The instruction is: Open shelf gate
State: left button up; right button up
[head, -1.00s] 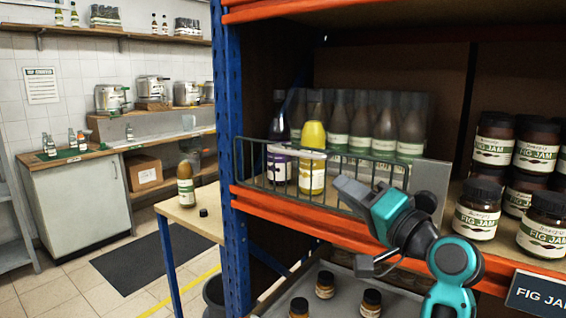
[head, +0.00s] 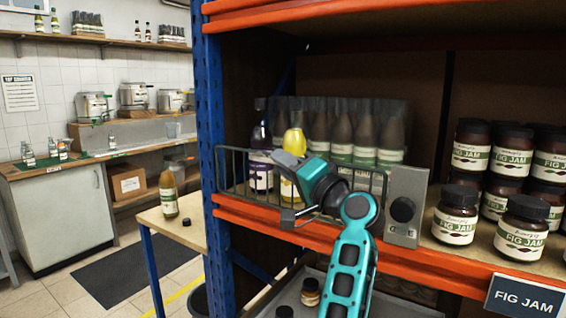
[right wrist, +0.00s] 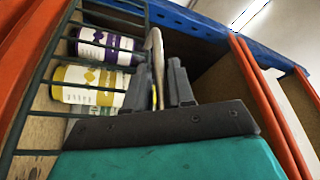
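The shelf gate (head: 236,172) is a low dark wire grille standing upright across the front of the shelf, before the bottles. Its pale bar-like handle (right wrist: 156,45) shows in the right wrist view. My right gripper (head: 282,158) is at the gate's top in the head view, in front of the yellow-topped bottle (head: 293,143). In the right wrist view my right gripper (right wrist: 160,75) has its two dark fingers apart, with the handle between them. I cannot tell whether they touch it. My left gripper is not in view.
A grey panel with a dark knob (head: 403,210) stands at the gate's right end. Several fig jam jars (head: 456,214) fill the shelf to the right. A blue post (head: 208,120) bounds the left, with an orange beam (head: 440,262) below. A bottle (head: 168,193) stands on a side table.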

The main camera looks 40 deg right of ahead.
jog(key=shift+w+r, duration=0.1)
jog(key=shift+w, duration=0.3)
jog(key=shift+c, duration=0.2)
grip_shut()
